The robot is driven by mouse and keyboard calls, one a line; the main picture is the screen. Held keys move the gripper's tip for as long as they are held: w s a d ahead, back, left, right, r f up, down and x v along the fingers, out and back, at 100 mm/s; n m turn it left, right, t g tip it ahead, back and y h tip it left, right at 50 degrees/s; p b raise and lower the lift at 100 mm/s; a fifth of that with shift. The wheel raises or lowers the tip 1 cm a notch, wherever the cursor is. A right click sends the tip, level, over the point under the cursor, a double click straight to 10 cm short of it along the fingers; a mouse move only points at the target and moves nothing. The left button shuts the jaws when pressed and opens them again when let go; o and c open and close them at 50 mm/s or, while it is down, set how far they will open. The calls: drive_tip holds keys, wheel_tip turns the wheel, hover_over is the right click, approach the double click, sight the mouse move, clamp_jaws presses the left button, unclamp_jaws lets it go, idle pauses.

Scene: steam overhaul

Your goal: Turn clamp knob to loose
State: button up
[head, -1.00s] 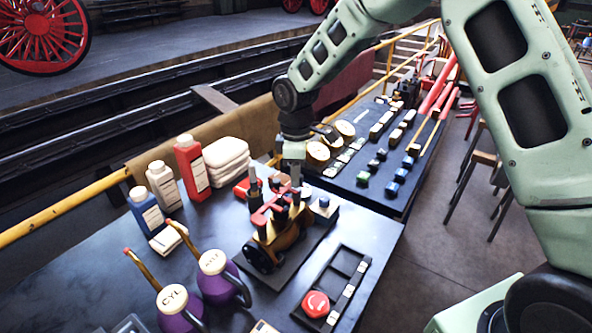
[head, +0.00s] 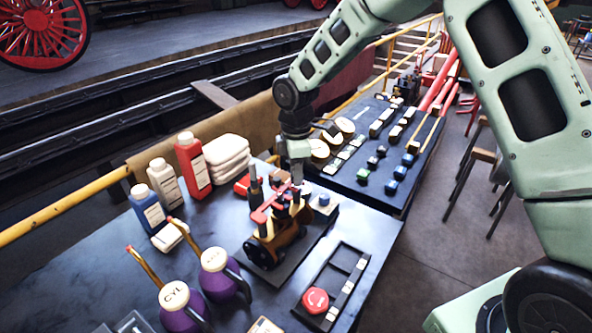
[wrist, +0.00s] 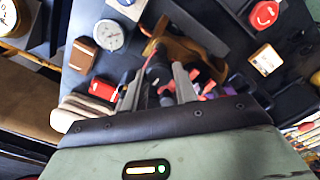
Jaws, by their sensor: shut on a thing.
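A brass-coloured fixture with black ends (head: 270,245) stands on a dark base plate on the bench, with a red clamp part (head: 270,205) on top. My gripper (head: 297,184) points down over the fixture's far side, by the red part. In the wrist view, the two grey fingers (wrist: 158,90) are closed around a dark, round-topped piece (wrist: 157,72), which looks like the clamp knob. The fingers hide much of it, and I cannot read its setting. The brass body (wrist: 185,50) lies just beyond the fingers.
A red mushroom button (head: 316,300) sits in a dark tray at the front right. Purple oil cans (head: 220,275) stand front left. Bottles (head: 192,165) and folded white cloths (head: 226,155) are behind. A second bench with gauges and small parts (head: 375,160) lies beyond.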

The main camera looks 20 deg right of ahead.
drive_tip(key=o, duration=1)
wheel_tip(320, 180, up, 18)
drive_tip(key=b, duration=0.3)
drive_tip(key=shift+f, duration=0.25)
drive_tip(key=s+a+f+m+b, duration=0.1)
drive_tip(key=s+a+f+m, duration=0.2)
drive_tip(key=s, duration=0.6)
drive_tip(key=s+a+f+m+b, duration=0.1)
drive_tip(key=s+a+f, duration=0.2)
drive_tip(key=s+a, duration=0.45)
drive_tip(key=s+d+f+m, duration=0.1)
drive_tip(key=s, duration=0.4)
drive_tip(key=s+d+f+m, duration=0.2)
drive_tip(key=s, duration=0.4)
drive_tip(key=s+d+f+m, duration=0.1)
drive_tip(key=s+f, duration=0.1)
drive_tip(key=s, duration=0.4)
drive_tip(key=shift+d+f+m+y, duration=0.15)
drive_tip(key=shift+f+m+y, duration=0.1)
drive_tip(key=shift+m+y, duration=0.05)
